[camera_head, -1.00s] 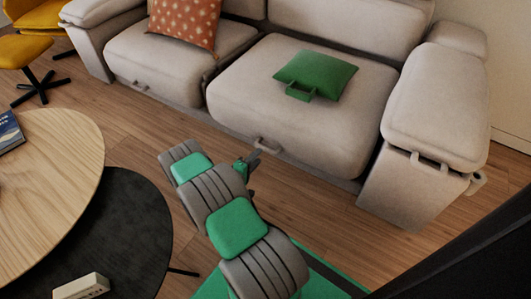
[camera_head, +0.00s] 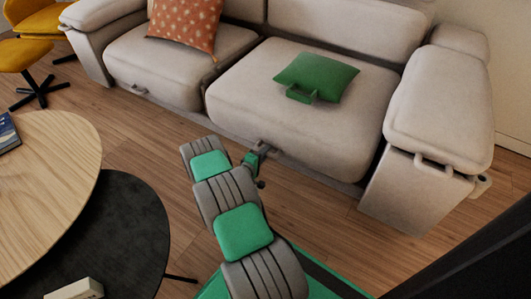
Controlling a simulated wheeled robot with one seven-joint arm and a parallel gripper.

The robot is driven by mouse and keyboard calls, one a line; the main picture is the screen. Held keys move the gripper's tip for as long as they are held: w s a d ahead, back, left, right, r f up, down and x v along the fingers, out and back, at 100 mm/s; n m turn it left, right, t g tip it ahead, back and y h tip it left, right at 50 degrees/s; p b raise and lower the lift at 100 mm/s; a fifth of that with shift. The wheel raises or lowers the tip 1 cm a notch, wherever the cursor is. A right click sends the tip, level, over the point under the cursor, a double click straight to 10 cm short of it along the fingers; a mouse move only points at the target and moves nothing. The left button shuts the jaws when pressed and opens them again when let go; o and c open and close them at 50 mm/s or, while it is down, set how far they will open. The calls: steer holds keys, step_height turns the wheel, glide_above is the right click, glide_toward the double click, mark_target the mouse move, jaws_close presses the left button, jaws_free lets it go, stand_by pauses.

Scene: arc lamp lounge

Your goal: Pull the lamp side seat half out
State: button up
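The sofa's right seat half (camera_head: 235,103) is pale grey-beige, with a green cushion (camera_head: 325,72) on it. Its front stands a little forward of the left seat half (camera_head: 175,65). No lamp is in view, so I cannot tell from the picture which half is on the lamp side. A small grey handle (camera_head: 266,146) sits low on the right half's front. My gripper (camera_head: 257,157) is at this handle, its green and dark tip overlapping the handle's left part. I cannot tell whether its fingers are around the handle or only beside it, nor whether they are closed.
A round wooden table (camera_head: 50,190) and a lower dark round table (camera_head: 125,225) stand at the left. A yellow chair (camera_head: 35,20) is at the far left. The sofa's right armrest (camera_head: 440,110) borders the right half. Bare wood floor (camera_head: 150,135) lies before the sofa.

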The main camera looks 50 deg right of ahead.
jaws_close()
stand_by(0.9)
